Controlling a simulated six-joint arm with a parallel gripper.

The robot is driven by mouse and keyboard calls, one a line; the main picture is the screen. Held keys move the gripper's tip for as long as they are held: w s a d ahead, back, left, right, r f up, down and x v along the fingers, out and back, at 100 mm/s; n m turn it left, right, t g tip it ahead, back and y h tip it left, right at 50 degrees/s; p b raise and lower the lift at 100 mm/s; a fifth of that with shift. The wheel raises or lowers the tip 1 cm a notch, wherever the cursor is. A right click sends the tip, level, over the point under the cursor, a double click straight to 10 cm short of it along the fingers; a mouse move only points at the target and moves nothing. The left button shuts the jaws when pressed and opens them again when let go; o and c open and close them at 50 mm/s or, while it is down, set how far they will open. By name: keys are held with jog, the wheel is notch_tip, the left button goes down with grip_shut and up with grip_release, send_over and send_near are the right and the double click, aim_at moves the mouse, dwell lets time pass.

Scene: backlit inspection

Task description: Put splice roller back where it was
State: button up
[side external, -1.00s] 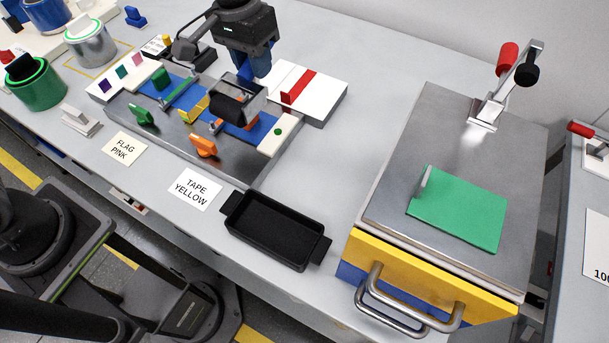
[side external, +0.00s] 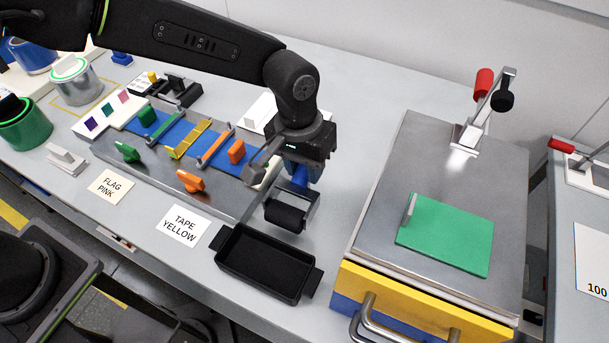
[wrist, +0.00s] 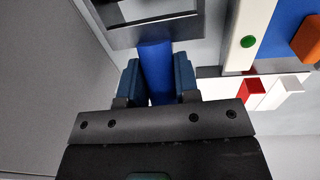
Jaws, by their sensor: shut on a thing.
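The splice roller (side external: 286,215) is a black cylinder in a grey metal frame with a blue handle. My gripper (side external: 298,176) is shut on the blue handle and holds the roller over the table, just behind and above the black tray (side external: 312,284). In the wrist view the blue handle (wrist: 156,72) lies between my gripper's blue fingers (wrist: 158,85), with part of the grey frame (wrist: 150,30) beyond it. The black tray is empty and has a tab at each end. In the wrist view the roller cylinder is mostly out of frame.
The splicing fixture (side external: 235,203) with a blue strip and coloured clips lies left of my gripper. A metal plate with a green sheet (side external: 448,236) is at right. Cards (side external: 181,226) lie in front of the fixture. A white block (side external: 259,110) is partly hidden behind my arm.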

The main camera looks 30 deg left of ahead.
aim_at(304, 179)
jog(key=shift+f, duration=1.75)
jog(key=shift+f, duration=0.1)
jog(key=o, duration=1)
jog(key=r, duration=0.4)
jog(key=a+r, duration=0.1)
jog(key=r, duration=0.7)
jog(key=shift+a+r, duration=0.1)
jog(key=shift+a, duration=0.05)
